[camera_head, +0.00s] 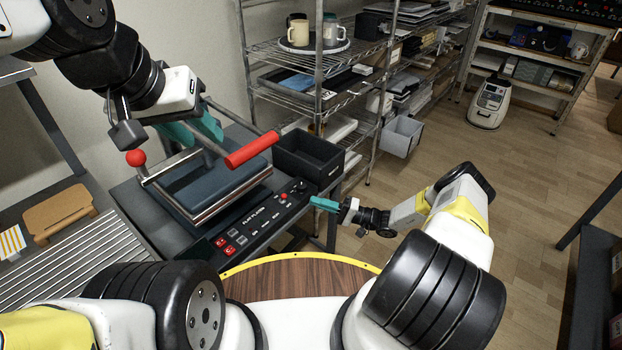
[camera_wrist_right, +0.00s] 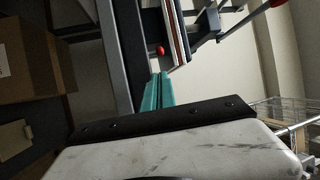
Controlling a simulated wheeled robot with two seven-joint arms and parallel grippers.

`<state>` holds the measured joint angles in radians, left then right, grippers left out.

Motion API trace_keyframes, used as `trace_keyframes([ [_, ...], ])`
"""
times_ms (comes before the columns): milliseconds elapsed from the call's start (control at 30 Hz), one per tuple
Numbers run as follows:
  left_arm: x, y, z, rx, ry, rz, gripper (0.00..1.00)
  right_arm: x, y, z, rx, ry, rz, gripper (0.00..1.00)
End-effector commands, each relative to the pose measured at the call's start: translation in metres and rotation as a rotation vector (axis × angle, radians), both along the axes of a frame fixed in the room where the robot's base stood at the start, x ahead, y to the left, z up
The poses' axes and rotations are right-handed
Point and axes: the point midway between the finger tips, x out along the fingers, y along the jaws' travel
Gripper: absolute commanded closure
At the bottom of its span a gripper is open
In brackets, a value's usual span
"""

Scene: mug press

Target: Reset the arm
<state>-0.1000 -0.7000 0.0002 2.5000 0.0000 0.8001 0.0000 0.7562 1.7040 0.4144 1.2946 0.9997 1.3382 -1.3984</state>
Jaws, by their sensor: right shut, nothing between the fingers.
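My left gripper (camera_head: 205,128) has teal fingers that stand apart, above the back of the press and behind its red handle. Nothing shows between them. My right gripper (camera_head: 324,203) is low at the right front corner of the press table, beside the control panel. Its teal fingers are shut together and empty, as the right wrist view (camera_wrist_right: 158,92) also shows. The flat press (camera_head: 215,182) has a dark platen, a red handle grip (camera_head: 252,150) and a red ball knob (camera_head: 136,157).
A black bin (camera_head: 308,157) sits at the table's back right corner. A wire shelf (camera_head: 318,75) behind it holds mugs on a round tray (camera_head: 314,46). A grey bin (camera_head: 401,136) is by the shelf. The wooden floor (camera_head: 480,150) to the right is largely clear.

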Motion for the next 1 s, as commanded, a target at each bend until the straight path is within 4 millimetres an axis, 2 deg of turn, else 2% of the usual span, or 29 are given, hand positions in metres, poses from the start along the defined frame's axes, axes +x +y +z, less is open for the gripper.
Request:
trace_keyframes([
  [433,0.000,0.000,0.000,0.000,0.000,0.000,0.64,0.000,0.000,0.000,0.000,0.000,0.001,1.00],
  [567,0.000,0.000,0.000,0.000,0.000,0.000,0.64,0.001,0.000,0.010,-0.024,0.000,0.033,1.00],
  [667,0.000,0.000,0.000,0.000,0.000,0.000,0.64,0.002,0.001,0.032,-0.085,0.005,0.106,1.00],
  [833,0.000,0.000,0.000,0.000,0.000,0.000,0.64,-0.003,0.005,0.090,-0.272,0.031,0.284,1.00],
  [1000,0.000,0.000,0.000,0.000,0.000,0.000,0.64,-0.018,0.005,0.149,-0.490,0.064,0.414,1.00],
])
